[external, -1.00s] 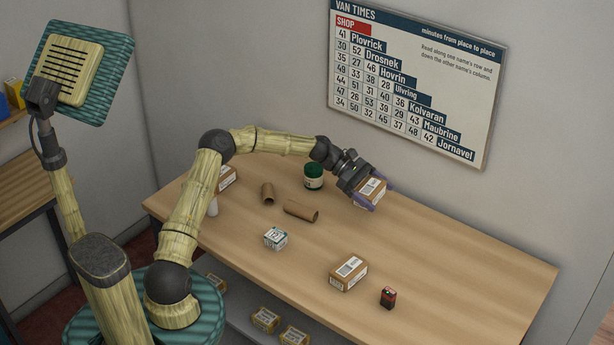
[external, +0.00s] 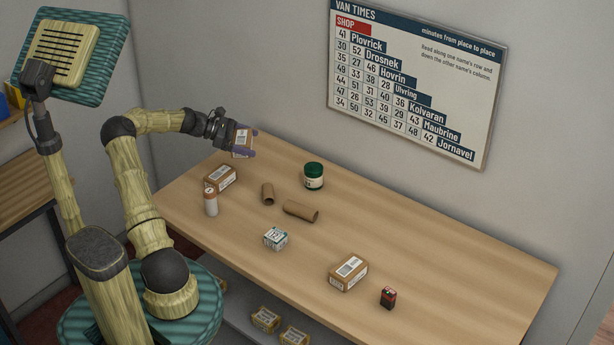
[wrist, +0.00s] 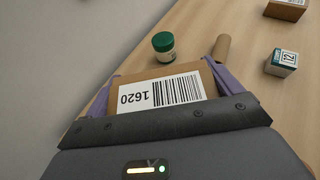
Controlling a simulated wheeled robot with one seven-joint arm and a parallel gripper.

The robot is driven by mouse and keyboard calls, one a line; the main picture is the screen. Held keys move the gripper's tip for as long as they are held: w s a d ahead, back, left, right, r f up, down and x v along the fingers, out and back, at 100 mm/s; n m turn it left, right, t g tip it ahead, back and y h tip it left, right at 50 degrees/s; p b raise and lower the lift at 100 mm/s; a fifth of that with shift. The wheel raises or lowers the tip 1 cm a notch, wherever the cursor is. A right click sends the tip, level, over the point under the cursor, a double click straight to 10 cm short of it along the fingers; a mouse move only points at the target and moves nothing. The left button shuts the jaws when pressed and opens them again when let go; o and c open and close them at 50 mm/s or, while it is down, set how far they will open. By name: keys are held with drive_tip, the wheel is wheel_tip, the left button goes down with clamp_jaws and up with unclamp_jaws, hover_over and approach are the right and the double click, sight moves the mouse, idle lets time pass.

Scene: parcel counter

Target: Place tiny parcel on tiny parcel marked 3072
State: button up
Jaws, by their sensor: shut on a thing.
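My gripper (external: 246,146) is shut on a tiny brown parcel (external: 242,137), held in the air over the table's far left end. The wrist view shows the held parcel (wrist: 160,91) between purple fingers, its white label reading 1620 upside down. Another small brown parcel (external: 220,178) rests on the table's left end, below and slightly left of the held one. A third brown parcel (external: 348,273) lies near the front right. I cannot read 3072 on either resting parcel. The wrist view shows part of one brown parcel (wrist: 287,9) at its top right.
A white and orange cylinder (external: 211,202) stands close to the left parcel. Two cardboard tubes (external: 268,194) (external: 301,211), a green-lidded jar (external: 314,176) and a small white box (external: 276,239) occupy the middle. A dark battery-like block (external: 388,298) is front right. The table's right part is clear.

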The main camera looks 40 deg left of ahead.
drive_tip(key=s+a+n+t+y, duration=0.1)
drive_tip(key=s+a, duration=0.3)
drive_tip(key=a, duration=0.2)
drive_tip(key=shift+s+a+r, duration=0.25)
drive_tip(key=shift+a+r, duration=0.1)
drive_tip(key=shift+r, duration=0.1)
drive_tip(key=shift+f, duration=0.15)
drive_tip(key=p, duration=0.1)
hover_over(229, 172)
wheel_tip(229, 172, down, 6)
drive_tip(key=shift+f, duration=0.1)
drive_tip(key=shift+f+p, duration=0.3)
drive_tip(key=shift+f, duration=1.45)
drive_tip(key=shift+f, duration=0.15)
drive_tip(key=o, duration=0.8)
drive_tip(key=shift+s, duration=0.1)
